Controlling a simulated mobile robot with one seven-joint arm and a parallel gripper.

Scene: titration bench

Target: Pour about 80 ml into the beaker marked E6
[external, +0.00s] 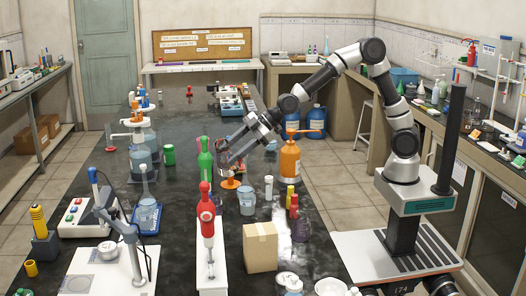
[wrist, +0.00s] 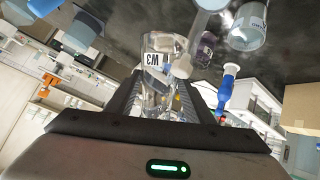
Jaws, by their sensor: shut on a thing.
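My gripper (external: 228,158) is raised over the middle of the black bench. It is shut on a clear glass vessel (wrist: 157,72) with a white label; its marking reads like W3 or E3, I cannot tell which. In the external view the vessel is small and partly hidden by my fingers. A clear beaker (external: 246,200) with bluish contents stands on the bench below and right of my gripper. A labelled clear beaker (wrist: 248,28) shows at the top of the wrist view; its marking is too small to read. I cannot make out E6 on any vessel.
An orange funnel-like piece (external: 230,183) is below my gripper. A green bottle (external: 205,160), an orange bottle (external: 290,160), a red bottle (external: 207,215) and a purple flask (external: 301,228) stand close by. A cardboard box (external: 260,247) is nearer the front.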

